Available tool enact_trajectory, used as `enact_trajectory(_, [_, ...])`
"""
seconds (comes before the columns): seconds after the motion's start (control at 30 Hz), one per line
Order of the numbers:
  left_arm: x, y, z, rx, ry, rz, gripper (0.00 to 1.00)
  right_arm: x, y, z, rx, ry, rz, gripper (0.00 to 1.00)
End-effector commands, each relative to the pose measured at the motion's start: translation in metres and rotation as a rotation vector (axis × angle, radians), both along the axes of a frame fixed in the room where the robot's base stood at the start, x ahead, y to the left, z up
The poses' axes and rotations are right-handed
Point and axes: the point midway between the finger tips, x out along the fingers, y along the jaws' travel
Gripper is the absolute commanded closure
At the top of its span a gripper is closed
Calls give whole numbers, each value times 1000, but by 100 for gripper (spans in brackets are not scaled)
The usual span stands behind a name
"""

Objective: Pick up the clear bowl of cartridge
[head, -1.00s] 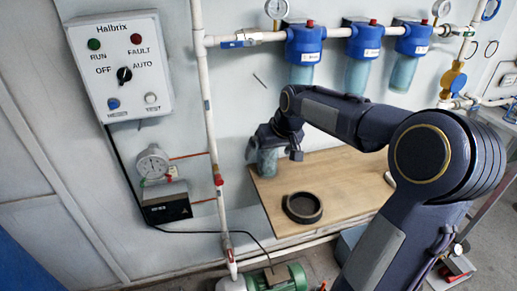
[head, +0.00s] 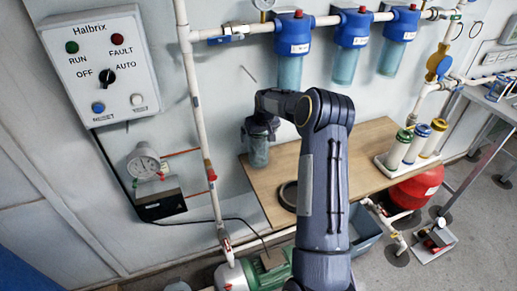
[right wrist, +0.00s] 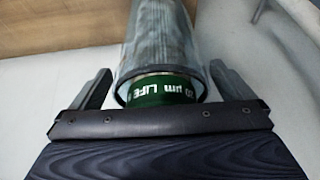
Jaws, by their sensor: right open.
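A clear bowl (head: 257,155) with a greyish cartridge inside stands at the left back corner of the wooden tabletop (head: 262,195), by the wall. In the right wrist view the clear bowl (right wrist: 160,45) shows a pleated cartridge with a green, lettered end cap (right wrist: 162,90). My right gripper (head: 262,128) is at the top of this bowl. Its fingers are open, one on each side of the bowl, with the green end near the palm. I cannot tell whether the fingers touch it. My left gripper is not in view.
A dark ring (head: 288,194) lies on the tabletop, partly hidden by my right arm. Blue filter heads (head: 293,35) with clear bowls hang on the wall pipe above. Capped cartridges (head: 400,148) stand in a white tray at the right. A vertical pipe (head: 197,120) runs left of the table.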

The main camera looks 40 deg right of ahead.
Motion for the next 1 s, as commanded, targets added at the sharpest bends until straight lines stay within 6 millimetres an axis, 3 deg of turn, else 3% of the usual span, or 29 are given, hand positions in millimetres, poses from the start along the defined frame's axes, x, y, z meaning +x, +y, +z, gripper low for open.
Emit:
enact_trajectory(0.3, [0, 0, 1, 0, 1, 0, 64, 3, -1, -6, 1, -1, 0, 1])
enact_trajectory(0.83, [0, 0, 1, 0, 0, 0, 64, 2, 0, -6, 1, -1, 0, 71])
enact_trajectory(1.0, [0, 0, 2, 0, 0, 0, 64, 3, -1, -4, 0, -4, 0, 72])
